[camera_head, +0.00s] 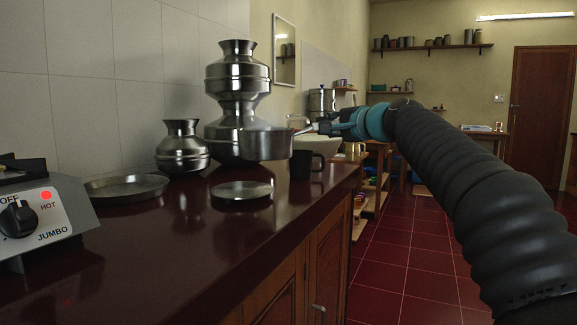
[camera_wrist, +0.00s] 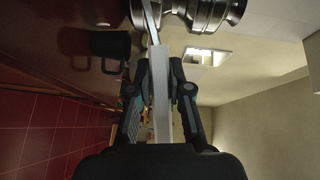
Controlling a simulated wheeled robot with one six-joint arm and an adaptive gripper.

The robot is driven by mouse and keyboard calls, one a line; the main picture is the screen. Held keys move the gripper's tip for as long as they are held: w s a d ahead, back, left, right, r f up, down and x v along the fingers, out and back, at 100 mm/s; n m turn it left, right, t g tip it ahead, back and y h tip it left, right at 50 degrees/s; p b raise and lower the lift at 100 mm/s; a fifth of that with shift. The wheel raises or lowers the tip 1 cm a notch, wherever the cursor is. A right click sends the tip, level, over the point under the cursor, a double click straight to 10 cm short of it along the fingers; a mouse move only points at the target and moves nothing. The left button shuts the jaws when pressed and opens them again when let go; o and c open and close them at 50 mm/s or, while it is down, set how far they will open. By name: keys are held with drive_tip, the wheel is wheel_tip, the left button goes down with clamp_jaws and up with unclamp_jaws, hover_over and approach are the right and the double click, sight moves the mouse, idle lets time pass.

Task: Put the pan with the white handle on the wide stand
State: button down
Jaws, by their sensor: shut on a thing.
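The metal pan (camera_head: 265,146) is held level above the dark red counter, in front of the stacked metal pots. My gripper (camera_head: 318,127) is shut on its white handle, which runs between the fingers in the wrist view (camera_wrist: 161,95). A low round metal disc (camera_head: 241,191) lies on the counter below and slightly left of the pan. A wider, shallow round metal piece (camera_head: 125,187) lies further left, beside the stove. I cannot tell for sure which of these two is the wide stand. The pan's underside is hidden.
A black mug (camera_head: 306,165) stands near the counter's right edge, below the gripper; it also shows in the wrist view (camera_wrist: 110,46). A small pot (camera_head: 182,147) and tall stacked pots (camera_head: 237,90) stand behind. The stove (camera_head: 40,215) is at the left. The front counter is clear.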

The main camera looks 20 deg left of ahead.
drive_tip(key=a+f+b, duration=0.2)
drive_tip(key=a+f, duration=0.5)
drive_tip(key=f, duration=0.1)
drive_tip(key=shift+w+a+f, duration=0.15)
drive_tip(key=shift+w+a, duration=0.1)
drive_tip(key=shift+w, duration=0.1)
drive_tip(key=shift+f+b, duration=0.2)
drive_tip(key=shift+b, duration=0.25)
drive_tip(key=c, duration=1.1)
unclamp_jaws()
drive_tip(key=b+v, duration=0.2)
drive_tip(key=v, duration=1)
